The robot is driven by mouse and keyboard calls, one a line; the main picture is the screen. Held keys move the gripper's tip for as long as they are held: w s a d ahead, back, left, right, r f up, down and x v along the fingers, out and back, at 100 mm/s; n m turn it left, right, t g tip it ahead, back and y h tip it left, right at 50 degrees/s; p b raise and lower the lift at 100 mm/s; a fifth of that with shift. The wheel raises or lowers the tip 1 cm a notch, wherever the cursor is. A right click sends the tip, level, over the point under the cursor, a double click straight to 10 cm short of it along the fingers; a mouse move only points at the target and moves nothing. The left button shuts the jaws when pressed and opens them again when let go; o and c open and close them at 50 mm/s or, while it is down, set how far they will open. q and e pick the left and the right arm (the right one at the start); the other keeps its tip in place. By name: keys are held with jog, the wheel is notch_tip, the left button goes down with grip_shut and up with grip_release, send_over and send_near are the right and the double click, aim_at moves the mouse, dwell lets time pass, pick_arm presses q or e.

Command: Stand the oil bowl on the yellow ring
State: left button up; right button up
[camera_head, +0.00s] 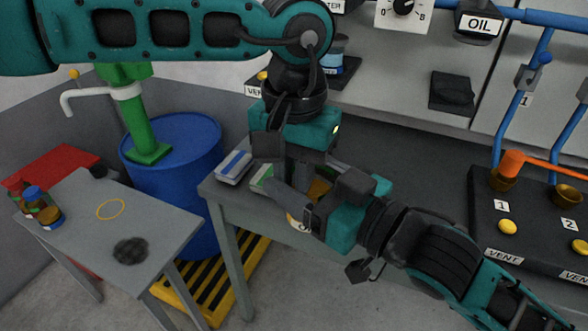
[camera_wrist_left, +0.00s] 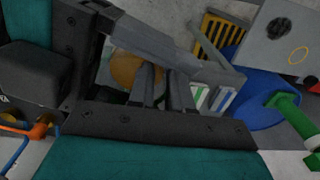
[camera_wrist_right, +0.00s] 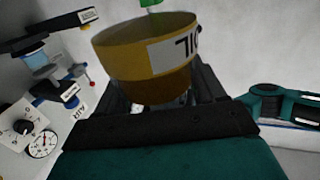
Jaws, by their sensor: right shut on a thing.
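The oil bowl (camera_head: 319,190) is amber-brown with a white OIL label. My right gripper (camera_head: 300,192) is shut on it, near the corner of the middle table; the right wrist view shows the bowl (camera_wrist_right: 140,62) large between the fingers. The left wrist view shows the bowl (camera_wrist_left: 123,68) partly behind fingers. My left gripper (camera_head: 288,178) points down close to the right one and overlaps it in the head view; its fingers are close together, and whether they are shut is unclear. The yellow ring (camera_head: 110,209) lies bare on the small grey table at left.
The small grey table (camera_head: 160,222) also bears bottles (camera_head: 40,208) at its left end and a dark round patch (camera_head: 130,252). A blue barrel (camera_head: 180,150) with a green pump (camera_head: 142,130) stands behind it. Boxes (camera_head: 234,167) lie on the middle table (camera_head: 222,192).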

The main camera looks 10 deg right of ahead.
pick_arm(q)
jog(key=shift+c, duration=0.4)
grip_shut()
jog(key=shift+d, duration=0.1)
pick_arm(e)
jog(key=o, duration=1.2)
jog(key=shift+o, duration=0.2)
jog(key=shift+f, duration=0.1)
